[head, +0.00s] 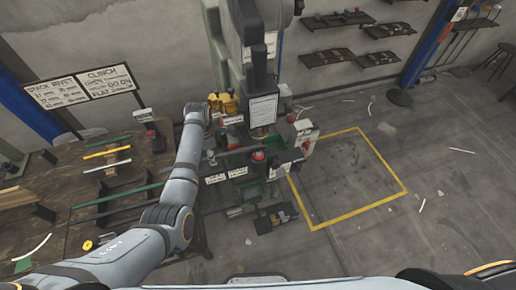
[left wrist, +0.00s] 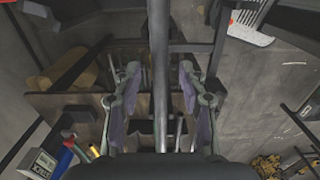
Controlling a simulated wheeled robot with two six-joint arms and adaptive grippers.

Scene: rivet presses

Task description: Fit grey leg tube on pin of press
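In the left wrist view a long grey tube (left wrist: 159,60) runs from the top edge down the middle, between the fingers of my left gripper (left wrist: 160,85). The fingers stand apart, with visible gaps on both sides of the tube; I see no contact. In the head view my left arm reaches over to the front of the tall grey-green press (head: 226,45), and its wrist hangs at the press's left. A dark bar (head: 240,151) extends from there towards the press. I cannot make out the pin. My right gripper is not in view.
A wooden bench (head: 30,203) with coloured strips stands at the left, with sign boards (head: 82,88) behind. Yellow bottles (head: 229,103) stand by the press. A yellow-marked floor area (head: 345,175) at the right is clear. Shelves (head: 327,57) hang on the back wall.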

